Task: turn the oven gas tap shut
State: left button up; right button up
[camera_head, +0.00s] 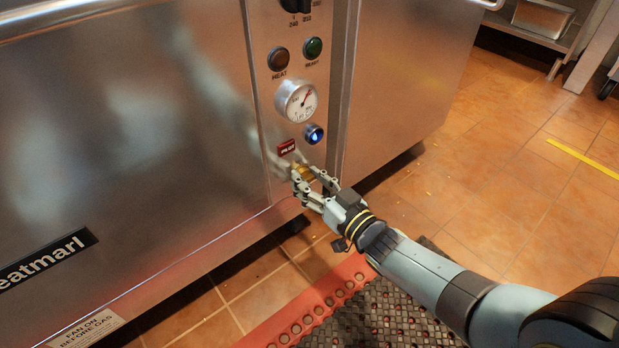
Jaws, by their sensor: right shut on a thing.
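The oven (150,130) has a steel front with a narrow control panel on its right side. Low on that panel, a small brass-yellow gas tap (301,173) shows between the fingers of my right gripper (303,176). The gripper is shut on the tap, and its fingers hide most of it, so I cannot tell which way its handle points. Just above it are a small red label (286,147) and a blue lit indicator (314,134). My left gripper is not in view.
Above the tap are a round dial gauge (297,101), brown and green buttons and a black knob (296,5). A red-edged perforated mat (290,318) lies on the tiled floor below. Open floor (500,190) lies to the right, with a steel shelf (540,30) behind.

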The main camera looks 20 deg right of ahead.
jog(key=m, duration=0.2)
jog(key=shift+r+m+p, duration=0.1)
jog(key=shift+m+p, duration=0.2)
jog(key=shift+p, duration=0.1)
jog(key=shift+m, duration=0.8)
jog(key=m+p, duration=0.1)
jog(key=m, duration=0.3)
jog(key=shift+d+m, duration=0.1)
jog(key=shift+m, duration=0.2)
jog(key=m, duration=0.4)
jog(key=shift+f+m+p, duration=0.25)
jog(key=shift+m+p, duration=0.05)
jog(key=shift+m, duration=1.3)
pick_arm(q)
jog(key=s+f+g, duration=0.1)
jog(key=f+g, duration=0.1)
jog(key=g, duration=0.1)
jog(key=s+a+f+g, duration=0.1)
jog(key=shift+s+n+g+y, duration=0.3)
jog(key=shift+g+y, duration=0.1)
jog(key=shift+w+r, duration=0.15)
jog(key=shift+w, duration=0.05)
pick_arm(e)
jog(key=shift+m, duration=0.4)
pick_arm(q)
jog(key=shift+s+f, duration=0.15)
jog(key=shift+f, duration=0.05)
pick_arm(e)
jog(key=o, duration=1.1)
